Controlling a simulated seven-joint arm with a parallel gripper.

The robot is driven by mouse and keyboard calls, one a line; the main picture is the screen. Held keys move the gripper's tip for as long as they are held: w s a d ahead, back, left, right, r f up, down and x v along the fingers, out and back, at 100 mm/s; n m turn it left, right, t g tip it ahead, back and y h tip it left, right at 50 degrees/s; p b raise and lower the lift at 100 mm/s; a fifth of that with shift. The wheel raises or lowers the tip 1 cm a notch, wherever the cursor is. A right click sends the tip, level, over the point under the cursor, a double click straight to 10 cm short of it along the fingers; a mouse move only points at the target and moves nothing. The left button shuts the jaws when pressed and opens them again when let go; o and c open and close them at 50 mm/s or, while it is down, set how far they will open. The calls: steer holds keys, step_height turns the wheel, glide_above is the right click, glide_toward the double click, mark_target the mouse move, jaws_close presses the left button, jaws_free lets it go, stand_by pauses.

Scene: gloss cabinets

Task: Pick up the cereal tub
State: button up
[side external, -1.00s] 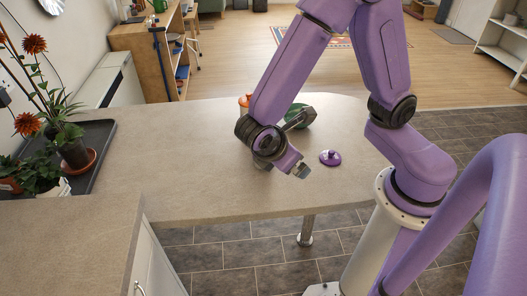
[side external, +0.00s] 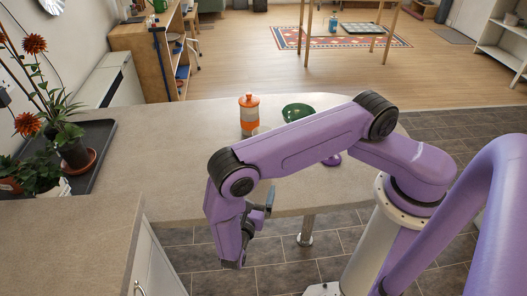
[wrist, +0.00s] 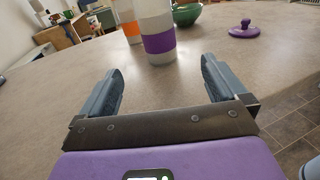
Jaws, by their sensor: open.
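No label tells me which container is the cereal tub. In the wrist view a pale tub with a purple band (wrist: 158,40) stands upright ahead, its top cut off by the frame. A tub with orange bands (wrist: 129,22) stands just behind it to the left. The orange-lidded tub (side external: 249,113) also shows upright on the counter in the side view; my arm hides the purple-banded one there. My gripper (wrist: 160,72) is open and empty, short of both tubs. In the side view it is at the counter's front edge, partly hidden by my wrist.
A green bowl (side external: 298,111) stands right of the tubs. A purple knobbed lid (wrist: 243,29) lies on the counter (side external: 180,160) to the right. A plant tray (side external: 98,150) is at the left. The counter between gripper and tubs is clear.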

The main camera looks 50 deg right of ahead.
steer(key=shift+w+d+f, duration=0.1)
steer(key=shift+d+f, duration=0.1)
steer(key=shift+f, duration=0.15)
steer(key=x, duration=1.1)
steer(key=shift+w+d+r, duration=0.15)
steer(key=shift+w+d, duration=0.05)
steer(key=shift+d, duration=0.05)
steer(key=shift+x, duration=2.75)
steer(key=shift+a, duration=0.1)
steer(key=shift+c, duration=0.4)
steer(key=c, duration=1.2)
steer(key=shift+r, duration=0.15)
